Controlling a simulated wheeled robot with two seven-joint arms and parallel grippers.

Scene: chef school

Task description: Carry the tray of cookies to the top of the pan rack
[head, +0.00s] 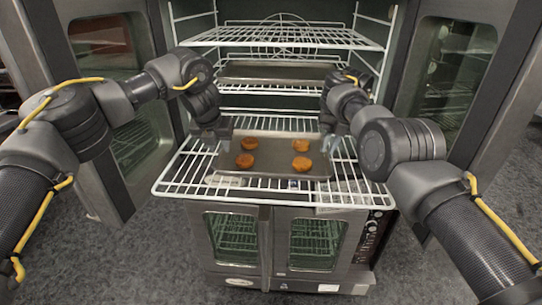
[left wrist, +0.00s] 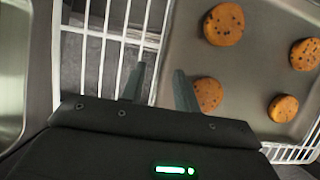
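The metal tray (head: 272,159) with several brown cookies lies on a white wire rack (head: 170,187) that sticks out of the open oven. My left gripper (head: 221,141) is at the tray's left edge. In the left wrist view its fingers (left wrist: 160,88) are apart, one over the tray (left wrist: 255,65) and one outside its rim, with the rim between them. My right gripper (head: 330,145) is at the tray's right edge; its finger gap is too small to make out. I cannot identify a separate pan rack in these views.
Another wire shelf (head: 283,37) is above, and a second pan (head: 277,73) lies deeper in the oven. Open glass doors stand at left (head: 105,60) and right (head: 448,75). A lower oven (head: 265,240) is beneath. Grey floor shows on both sides.

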